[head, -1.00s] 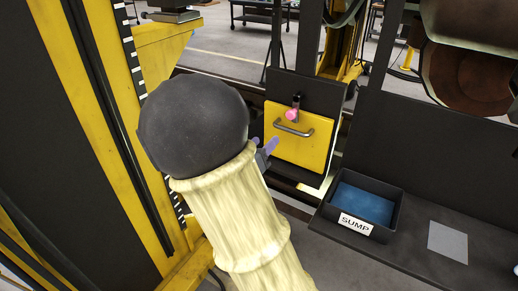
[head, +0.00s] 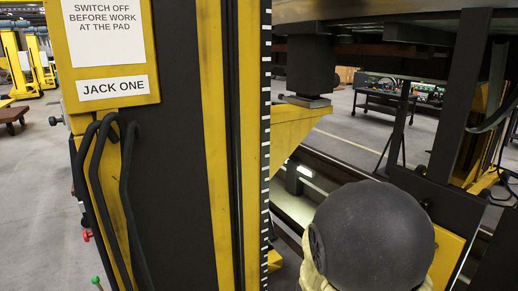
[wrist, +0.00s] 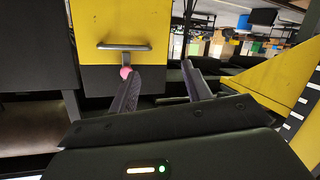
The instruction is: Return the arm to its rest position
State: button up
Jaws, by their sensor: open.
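My gripper (wrist: 165,88) shows in the wrist view with its two fingers apart and nothing between them. It is in front of a yellow panel (wrist: 95,18) with a metal handle (wrist: 124,46) and a small pink knob (wrist: 125,73). The left finger appears close to the pink knob; I cannot tell whether they touch. In the head view my arm, with its dark round joint, stands at the lower right. It hides my gripper and most of the yellow panel (head: 446,258).
A yellow and black jack column (head: 180,150) labelled JACK ONE stands close on the left, with black cables (head: 130,190) on its side. Its yellow bracket (head: 295,130) reaches under the dark railcar frame (head: 390,15). Open grey floor (head: 30,170) lies at far left.

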jog(key=s+a+f+n+g+y, duration=0.2)
jog(key=a+f+n+y, duration=0.1)
jog(key=a+f+y, duration=0.5)
jog(key=s+a+n+g+y, duration=0.1)
jog(key=s+g, duration=0.2)
jog(key=s, duration=0.3)
jog(key=s+a+f+n+g+y, duration=0.1)
jog(key=s+g, duration=0.2)
jog(key=s, duration=0.3)
jog(key=shift+s+a+n+y, duration=0.3)
jog(key=shift+y, duration=0.1)
